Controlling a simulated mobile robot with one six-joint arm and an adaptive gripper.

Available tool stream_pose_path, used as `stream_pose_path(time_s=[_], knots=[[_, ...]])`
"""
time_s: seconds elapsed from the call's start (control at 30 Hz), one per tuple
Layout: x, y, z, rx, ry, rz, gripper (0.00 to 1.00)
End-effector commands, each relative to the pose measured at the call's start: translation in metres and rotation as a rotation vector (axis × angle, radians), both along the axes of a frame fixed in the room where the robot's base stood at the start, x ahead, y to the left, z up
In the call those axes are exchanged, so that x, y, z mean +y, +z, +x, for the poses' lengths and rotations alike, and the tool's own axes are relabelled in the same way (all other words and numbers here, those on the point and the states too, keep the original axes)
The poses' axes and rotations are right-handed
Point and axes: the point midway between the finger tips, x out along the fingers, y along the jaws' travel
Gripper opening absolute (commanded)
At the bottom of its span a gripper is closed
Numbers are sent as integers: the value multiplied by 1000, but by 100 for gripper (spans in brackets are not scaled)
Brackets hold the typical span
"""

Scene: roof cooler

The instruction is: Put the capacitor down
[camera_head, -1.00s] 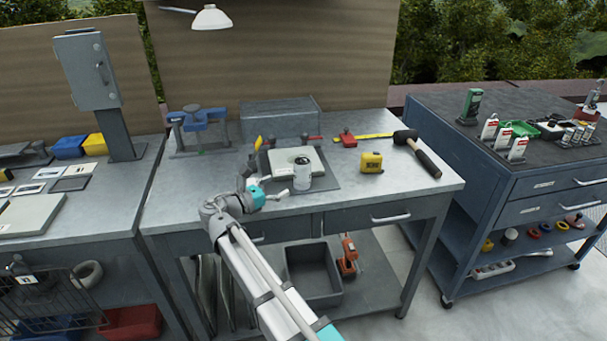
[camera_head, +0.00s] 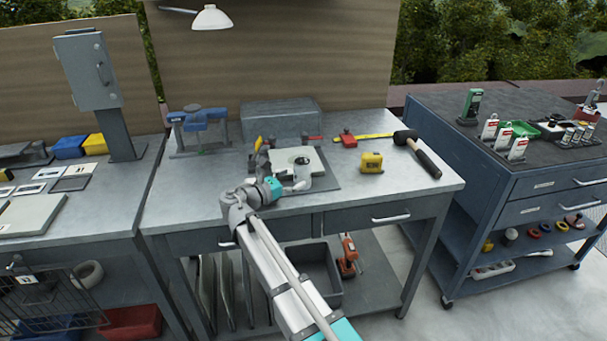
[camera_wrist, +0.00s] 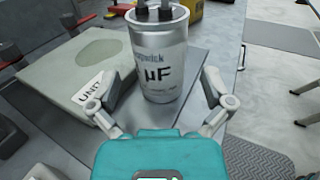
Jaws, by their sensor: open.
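The capacitor (camera_wrist: 160,60) is a silver can with "µF" print and dark terminals on top. It stands upright in the wrist view, apparently on the grey mat (camera_wrist: 190,88) beside a pale slab (camera_wrist: 85,65) labelled "UNIT". In the head view the capacitor (camera_head: 303,173) is partly hidden by my gripper (camera_head: 292,186). My gripper (camera_wrist: 163,85) is open, with one finger on each side of the can's lower part. A gap shows on the right; on the left the finger is very near the can, and contact is unclear.
The workbench (camera_head: 190,195) holds a blue vise (camera_head: 200,120), a grey box (camera_head: 280,118), a yellow tape measure (camera_head: 371,162) and a mallet (camera_head: 424,158). The bench's front edge lies close below my gripper. Bare bench top lies right of the mat.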

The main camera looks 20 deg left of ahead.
Motion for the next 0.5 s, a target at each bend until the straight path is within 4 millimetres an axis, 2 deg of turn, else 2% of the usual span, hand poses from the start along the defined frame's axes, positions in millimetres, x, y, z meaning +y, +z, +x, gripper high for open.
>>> stream_pose_path(time_s=[0.2, 0.5], knots=[[-12, 0, 23, 0, -2, 0, 100], [-16, 0, 29, 0, 1, 0, 100]])
